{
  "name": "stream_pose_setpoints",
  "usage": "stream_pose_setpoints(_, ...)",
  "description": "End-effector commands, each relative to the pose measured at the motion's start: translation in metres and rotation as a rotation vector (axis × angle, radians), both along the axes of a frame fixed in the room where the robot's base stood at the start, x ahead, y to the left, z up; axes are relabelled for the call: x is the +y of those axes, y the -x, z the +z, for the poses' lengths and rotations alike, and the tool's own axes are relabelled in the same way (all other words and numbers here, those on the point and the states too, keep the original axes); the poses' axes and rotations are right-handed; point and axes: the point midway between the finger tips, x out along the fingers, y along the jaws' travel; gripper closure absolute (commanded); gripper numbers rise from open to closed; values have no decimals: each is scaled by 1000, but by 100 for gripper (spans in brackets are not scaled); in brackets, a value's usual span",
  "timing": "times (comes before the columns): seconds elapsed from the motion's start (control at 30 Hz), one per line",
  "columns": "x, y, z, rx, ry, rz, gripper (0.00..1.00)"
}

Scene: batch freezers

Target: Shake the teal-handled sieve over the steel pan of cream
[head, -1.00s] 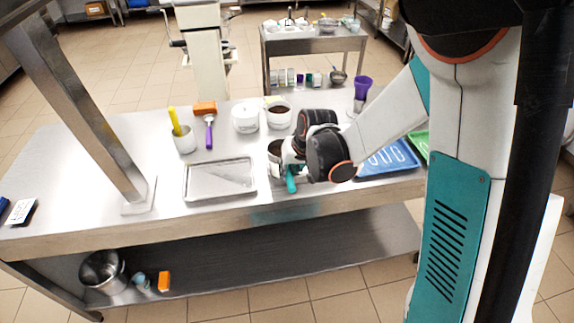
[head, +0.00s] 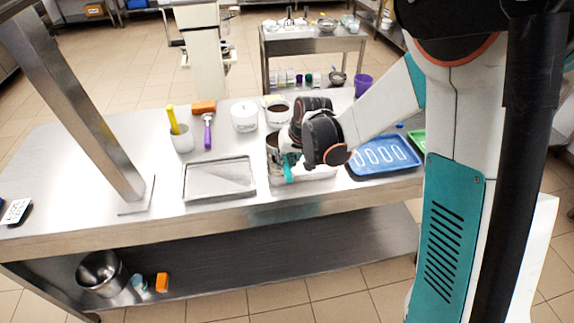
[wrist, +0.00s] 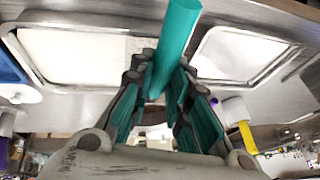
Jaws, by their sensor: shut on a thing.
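My gripper (head: 291,161) is shut on the teal handle (head: 288,172) of the sieve, above the front half of the steel table. The handle also stands between the fingers in the wrist view (wrist: 176,45). The sieve's bowl is mostly hidden and I cannot make it out clearly. The steel pan (head: 318,176) lies below and to the right of my gripper, largely covered by the wrist. In the wrist view, pale cream (wrist: 80,55) fills the pan at upper left. I cannot tell whether anything falls from the sieve.
An empty steel tray (head: 220,186) lies left of the gripper. A blue tray (head: 386,156) with white outlines lies right of the pan. A white tub (head: 244,117), a dark-filled bowl (head: 278,112) and a purple-handled tool (head: 208,131) stand behind. A metal post (head: 85,110) rises at left.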

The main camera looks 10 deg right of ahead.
Motion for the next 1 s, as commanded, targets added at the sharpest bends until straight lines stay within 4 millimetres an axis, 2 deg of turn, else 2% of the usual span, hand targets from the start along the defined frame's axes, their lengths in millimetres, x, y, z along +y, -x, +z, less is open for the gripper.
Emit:
stream_pose_setpoints(0.07, 0, 0, 0, 0, 0, 0, 100)
stream_pose_setpoints(0.37, 0, 33, 0, 0, 0, 0, 100)
stream_pose_setpoints(0.47, 0, 29, 0, 0, 0, 0, 100)
stream_pose_setpoints(0.73, 0, -2, -1, 0, 0, 0, 100)
stream_pose_setpoints(0.87, 0, 7, 0, 0, 0, 0, 100)
stream_pose_setpoints(1.0, 0, 26, 0, 0, 0, 0, 100)
